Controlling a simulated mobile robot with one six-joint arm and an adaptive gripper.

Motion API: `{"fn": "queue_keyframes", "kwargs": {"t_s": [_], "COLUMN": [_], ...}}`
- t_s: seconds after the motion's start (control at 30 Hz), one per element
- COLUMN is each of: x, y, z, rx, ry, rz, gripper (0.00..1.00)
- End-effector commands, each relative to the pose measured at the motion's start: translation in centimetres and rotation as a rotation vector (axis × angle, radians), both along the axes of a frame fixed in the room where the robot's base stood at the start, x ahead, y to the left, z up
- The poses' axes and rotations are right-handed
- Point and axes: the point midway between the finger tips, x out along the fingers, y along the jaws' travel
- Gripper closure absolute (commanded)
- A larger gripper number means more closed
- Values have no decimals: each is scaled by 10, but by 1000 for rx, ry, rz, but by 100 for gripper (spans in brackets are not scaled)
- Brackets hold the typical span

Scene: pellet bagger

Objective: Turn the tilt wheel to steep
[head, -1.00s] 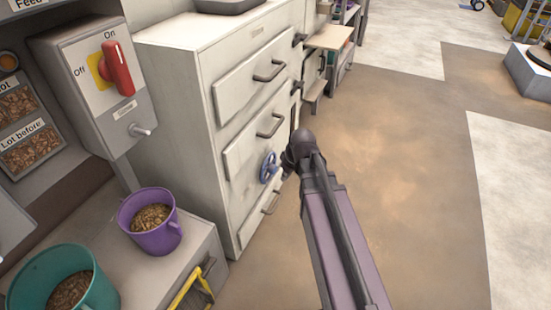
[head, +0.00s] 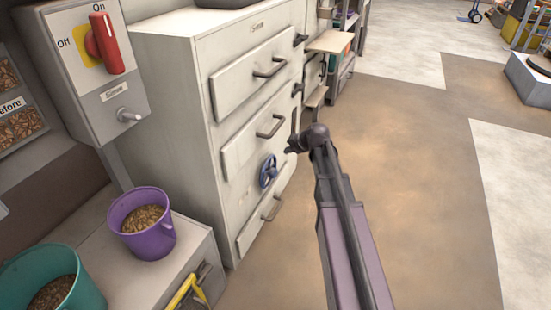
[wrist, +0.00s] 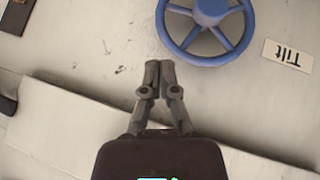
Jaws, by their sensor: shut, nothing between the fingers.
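The blue tilt wheel (head: 268,171) is on the front of the white cabinet marked "Sieve". It is a spoked handwheel with a hub. In the wrist view the wheel (wrist: 208,25) is at the top, partly cut off, with an upside-down "Tilt" label (wrist: 288,55) to its right. My gripper (wrist: 160,68) is shut with nothing in it, its fingertips just below and left of the wheel's rim in that picture. They appear apart from the rim. In the head view my gripper (head: 291,147) is to the right of the wheel. I cannot make out a steep mark.
The white cabinet (head: 180,70) has drawers with dark handles above and below the wheel. A purple bucket (head: 155,242) and a teal bucket (head: 92,290) of pellets stand at lower left. A red switch (head: 105,45) is on a grey box.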

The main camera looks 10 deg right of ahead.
Motion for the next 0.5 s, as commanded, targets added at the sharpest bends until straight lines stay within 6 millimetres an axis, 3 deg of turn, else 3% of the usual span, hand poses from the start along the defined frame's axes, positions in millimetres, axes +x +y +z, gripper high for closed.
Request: {"fn": "queue_keyframes", "kwargs": {"t_s": [0.5], "x": [9], "y": [4], "z": [-13], "rx": [-1], "ry": [2], "rz": [-1], "gripper": [100]}}
